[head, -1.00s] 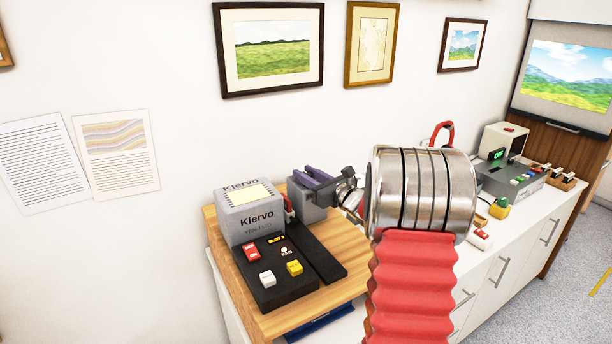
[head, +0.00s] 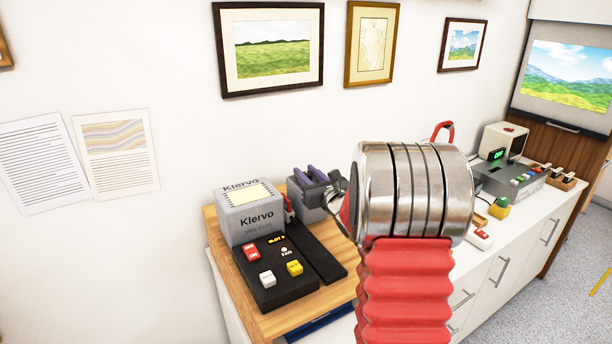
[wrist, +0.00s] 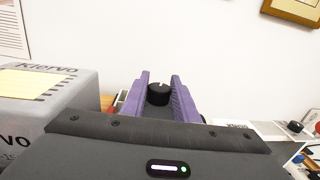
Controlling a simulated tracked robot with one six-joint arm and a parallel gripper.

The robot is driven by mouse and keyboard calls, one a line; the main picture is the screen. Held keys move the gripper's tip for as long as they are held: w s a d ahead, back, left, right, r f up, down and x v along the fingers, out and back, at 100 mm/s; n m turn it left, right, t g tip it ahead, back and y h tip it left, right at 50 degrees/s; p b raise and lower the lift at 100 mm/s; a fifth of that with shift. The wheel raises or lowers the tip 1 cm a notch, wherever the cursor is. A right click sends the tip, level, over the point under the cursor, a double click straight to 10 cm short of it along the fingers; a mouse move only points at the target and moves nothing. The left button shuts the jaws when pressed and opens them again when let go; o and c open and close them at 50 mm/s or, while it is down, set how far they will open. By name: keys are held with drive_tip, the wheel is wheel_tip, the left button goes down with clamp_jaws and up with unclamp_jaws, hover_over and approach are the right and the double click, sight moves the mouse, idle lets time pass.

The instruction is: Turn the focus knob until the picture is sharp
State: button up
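The black focus knob (wrist: 159,94), with a pale mark on its top, shows in the wrist view. My gripper (wrist: 160,84) has its two purple fingers on either side of the knob, which fills the gap between them. In the head view, my gripper (head: 311,175) reaches over a grey block (head: 304,208) beside the Klervo box; the knob is hidden there. The picture (head: 567,78) on the screen at the far right shows blue mountains and a green meadow. Its details look fairly clear, but its exact sharpness is hard to judge at this size.
The Klervo box (head: 249,215) stands close to the left of my gripper, with a black button panel (head: 290,279) in front. A grey device with coloured buttons (head: 510,176) stands on the white counter to the right. Framed prints hang on the wall behind.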

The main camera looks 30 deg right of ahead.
drive_tip(key=o, duration=0.4)
drive_tip(key=shift+s+f, duration=0.1)
drive_tip(key=s, duration=0.4)
drive_tip(key=s+a, duration=0.1)
drive_tip(key=s, duration=0.8)
drive_tip(key=shift+s+a, duration=0.3)
drive_tip(key=shift+a, duration=0.05)
